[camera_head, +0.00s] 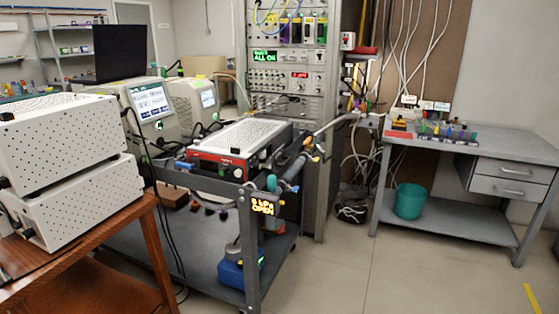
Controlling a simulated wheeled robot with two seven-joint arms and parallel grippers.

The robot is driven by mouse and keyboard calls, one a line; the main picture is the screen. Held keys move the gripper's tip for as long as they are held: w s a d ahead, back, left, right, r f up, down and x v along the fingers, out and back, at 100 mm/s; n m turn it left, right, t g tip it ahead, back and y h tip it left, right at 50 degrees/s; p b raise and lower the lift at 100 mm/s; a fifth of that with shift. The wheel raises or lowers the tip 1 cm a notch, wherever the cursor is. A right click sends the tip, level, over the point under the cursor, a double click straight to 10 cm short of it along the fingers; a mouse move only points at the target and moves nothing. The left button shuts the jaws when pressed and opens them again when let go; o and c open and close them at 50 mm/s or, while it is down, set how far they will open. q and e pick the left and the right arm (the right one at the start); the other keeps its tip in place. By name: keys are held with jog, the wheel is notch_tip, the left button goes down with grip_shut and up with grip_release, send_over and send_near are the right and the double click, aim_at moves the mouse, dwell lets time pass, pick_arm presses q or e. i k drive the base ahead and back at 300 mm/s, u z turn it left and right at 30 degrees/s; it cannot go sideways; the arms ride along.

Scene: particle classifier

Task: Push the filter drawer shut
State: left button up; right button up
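A red-fronted instrument (222,164) with a white perforated top sits on the grey cart in the middle. I cannot tell for certain whether the filter drawer belongs to it, or whether any drawer there stands out. Two grey desk drawers (512,188) show under the right-hand bench and look closed or nearly so. Neither of my grippers is in view.
The grey cart (205,245) carries a blue device (238,268) on its lower shelf. White perforated boxes (70,165) stand on a wooden table at left. A grey bench (470,142) and a teal bin (409,201) are at right.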

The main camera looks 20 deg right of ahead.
aim_at(269, 156)
jog(key=k, duration=0.6)
jog(key=z, duration=1.15)
jog(key=i, duration=2.2)
jog(key=u, duration=0.75)
